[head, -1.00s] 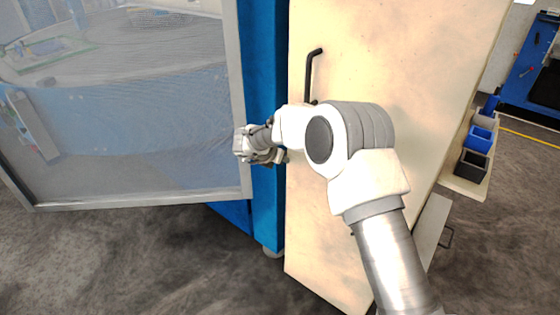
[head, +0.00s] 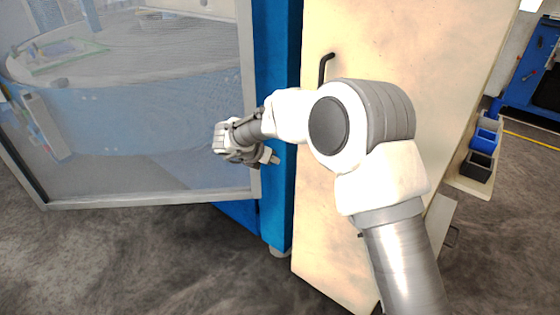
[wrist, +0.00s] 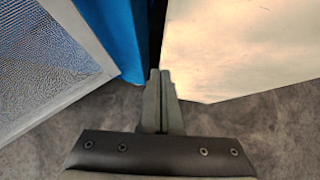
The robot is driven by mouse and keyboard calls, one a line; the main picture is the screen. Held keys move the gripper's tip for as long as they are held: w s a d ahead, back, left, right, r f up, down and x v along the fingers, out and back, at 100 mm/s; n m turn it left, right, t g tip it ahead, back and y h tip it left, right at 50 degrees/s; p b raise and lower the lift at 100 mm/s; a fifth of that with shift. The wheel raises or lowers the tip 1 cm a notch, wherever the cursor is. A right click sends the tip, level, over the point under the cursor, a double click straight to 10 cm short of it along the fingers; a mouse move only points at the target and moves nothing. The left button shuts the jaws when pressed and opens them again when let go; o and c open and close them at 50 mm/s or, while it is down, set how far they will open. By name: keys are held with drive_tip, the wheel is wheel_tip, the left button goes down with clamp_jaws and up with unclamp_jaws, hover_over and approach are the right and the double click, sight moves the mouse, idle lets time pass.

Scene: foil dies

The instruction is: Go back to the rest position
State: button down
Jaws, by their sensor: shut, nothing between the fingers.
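My gripper (wrist: 160,75) is shut and empty in the wrist view, its two fingers together and pointing at the gap between the blue frame and the cream panel. In the head view my gripper (head: 274,158) hangs in front of the blue frame, by the right edge of the mesh door. My arm reaches in from the lower right, bent at the elbow, and hides part of the cream panel.
The mesh door (head: 150,198) with a grey frame stands at left, beside the blue frame (head: 278,205). The cream panel (head: 330,235) has a black handle (head: 323,68). Small bins (head: 481,140) stand at right. Grey floor (head: 150,260) is clear at lower left.

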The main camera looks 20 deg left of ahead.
drive_tip(key=w+d+r+n+t+y+p, duration=0.15)
drive_tip(key=r+n, duration=0.35)
drive_tip(key=r, duration=0.5)
drive_tip(key=w+d+r+n+t+y+p, duration=0.1)
drive_tip(key=w+d+r+n+t+y, duration=0.2)
drive_tip(key=r, duration=0.6)
drive_tip(key=s+d+r+n+y+p, duration=0.1)
drive_tip(key=s+d+r+n+y, duration=0.15)
drive_tip(key=r+n, duration=0.35)
drive_tip(key=s+d+r+n+y+p, duration=0.1)
drive_tip(key=s+d+r+n, duration=0.25)
drive_tip(key=r+n, duration=0.25)
drive_tip(key=s+d+f+n+g+h+p, duration=0.2)
drive_tip(key=s+d+n+g+h, duration=0.1)
drive_tip(key=s+d+n, duration=0.6)
drive_tip(key=s+d+f+n+g+h+p, duration=0.2)
drive_tip(key=s+d+n, duration=0.8)
drive_tip(key=s+d, duration=0.7)
drive_tip(key=s+f+g, duration=0.1)
drive_tip(key=s+g, duration=0.1)
drive_tip(key=s, duration=0.2)
drive_tip(key=shift+s+g+h, duration=0.3)
drive_tip(key=shift+g+h, duration=0.05)
drive_tip(key=shift+h, duration=0.05)
